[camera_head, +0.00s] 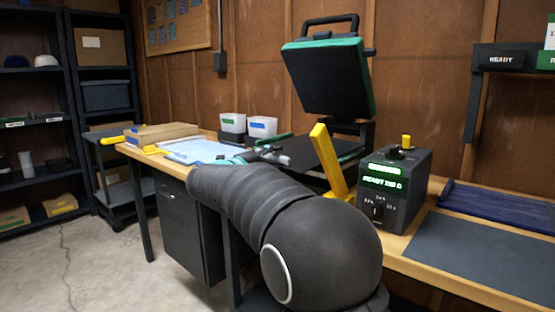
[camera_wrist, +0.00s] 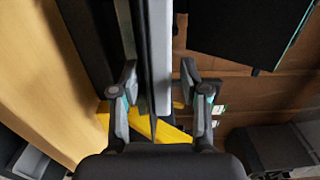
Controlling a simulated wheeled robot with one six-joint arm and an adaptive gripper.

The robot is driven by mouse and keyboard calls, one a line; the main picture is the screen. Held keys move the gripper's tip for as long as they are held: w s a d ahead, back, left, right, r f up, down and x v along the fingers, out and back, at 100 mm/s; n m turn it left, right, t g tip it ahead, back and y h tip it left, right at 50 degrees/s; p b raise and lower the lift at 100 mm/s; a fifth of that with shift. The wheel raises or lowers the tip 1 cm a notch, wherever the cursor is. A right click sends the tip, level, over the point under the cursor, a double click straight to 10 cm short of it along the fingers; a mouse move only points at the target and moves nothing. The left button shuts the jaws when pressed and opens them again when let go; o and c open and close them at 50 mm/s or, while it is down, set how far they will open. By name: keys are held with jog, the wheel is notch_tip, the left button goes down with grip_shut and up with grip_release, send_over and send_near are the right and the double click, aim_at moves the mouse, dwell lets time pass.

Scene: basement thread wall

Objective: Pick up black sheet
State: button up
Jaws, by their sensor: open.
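A flat black surface (camera_head: 296,154) lies on the lower plate of the open press in the head view; I cannot tell whether it is a loose sheet or the plate's own pad. My gripper (camera_head: 275,154) is at its left end, partly hidden behind my arm. In the wrist view my gripper (camera_wrist: 159,76) is open, with one finger on each side of a thin grey and black edge (camera_wrist: 160,50) seen nearly edge-on. I cannot tell whether the fingers touch it. A dark grey flat sheet (camera_head: 480,256) lies on the bench at the right.
The press's raised upper plate (camera_head: 328,80) hangs above, and its yellow lever (camera_head: 331,160) stands just right of my gripper. A control box (camera_head: 395,185) is on the bench. White bins (camera_head: 262,127), a pale blue sheet (camera_head: 200,150) and a cardboard box (camera_head: 165,133) are to the left.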

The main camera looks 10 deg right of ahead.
grip_shut()
jog(key=shift+r+p, duration=0.45)
jog(key=shift+r, duration=0.8)
jog(key=s+a+r, duration=0.5)
jog(key=s+a, duration=0.3)
jog(key=a, duration=0.3)
jog(key=shift+a, duration=0.2)
jog(key=shift+s, duration=0.1)
